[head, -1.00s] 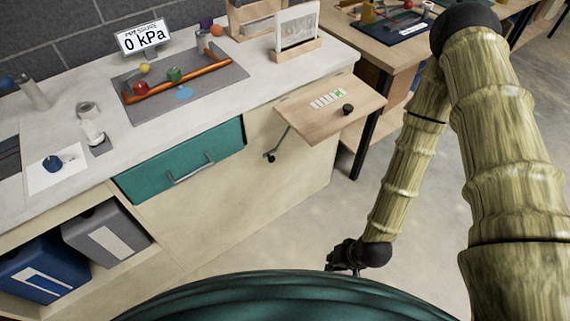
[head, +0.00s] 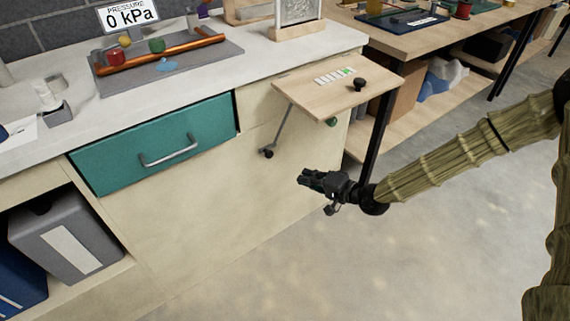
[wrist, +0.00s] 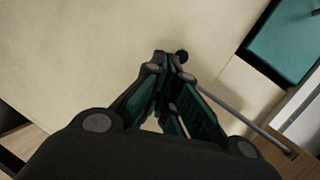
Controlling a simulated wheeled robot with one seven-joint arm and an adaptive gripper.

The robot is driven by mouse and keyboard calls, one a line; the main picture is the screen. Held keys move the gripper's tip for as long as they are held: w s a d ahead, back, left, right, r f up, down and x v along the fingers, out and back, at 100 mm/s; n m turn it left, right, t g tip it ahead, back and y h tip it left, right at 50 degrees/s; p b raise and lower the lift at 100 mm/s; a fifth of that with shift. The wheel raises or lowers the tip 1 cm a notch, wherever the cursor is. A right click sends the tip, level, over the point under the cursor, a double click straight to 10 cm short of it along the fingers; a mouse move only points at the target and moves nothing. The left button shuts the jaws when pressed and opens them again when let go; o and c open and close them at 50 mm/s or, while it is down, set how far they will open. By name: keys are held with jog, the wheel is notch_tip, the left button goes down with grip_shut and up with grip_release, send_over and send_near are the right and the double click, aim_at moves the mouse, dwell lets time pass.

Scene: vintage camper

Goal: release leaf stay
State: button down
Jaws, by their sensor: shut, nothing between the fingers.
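The leaf (head: 318,97) is a small wooden flap at the counter's right end, standing out level, with a black knob (head: 360,84) and a marked strip on top. Its stay (head: 283,128) is a thin grey bar slanting from under the leaf down to a black pivot (head: 267,153) on the cream cabinet face. My gripper (head: 302,180) is shut and empty, below the leaf and right of the pivot, apart from both. In the wrist view the stay (wrist: 236,112) runs right of the fingers, and the dark pivot (wrist: 181,55) shows just beyond the fingertips (wrist: 166,58).
A teal drawer (head: 155,143) with a grey handle is left of the stay. A green round thing (head: 331,122) shows under the leaf. A wooden table (head: 440,40) with black legs stands right. The floor (head: 300,270) before the cabinet is clear.

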jog(key=w+d+r+t+y+b, duration=0.1)
jog(key=w+d+r+b, duration=0.2)
jog(key=w, duration=0.4)
jog(key=shift+d+t+y+b, duration=0.4)
jog(key=shift+d+b, duration=0.05)
jog(key=shift+b, duration=0.5)
jog(key=shift+a, duration=0.1)
jog(key=b, duration=0.3)
send_near(274, 144)
jog(key=w+a, duration=0.1)
jog(key=w, duration=0.1)
jog(key=w+a, duration=0.1)
jog(key=w, duration=0.1)
jog(key=shift+a, duration=0.4)
jog(key=shift+s+a+f, duration=0.15)
jog(key=shift+s+a, duration=0.2)
jog(key=shift+a, duration=0.2)
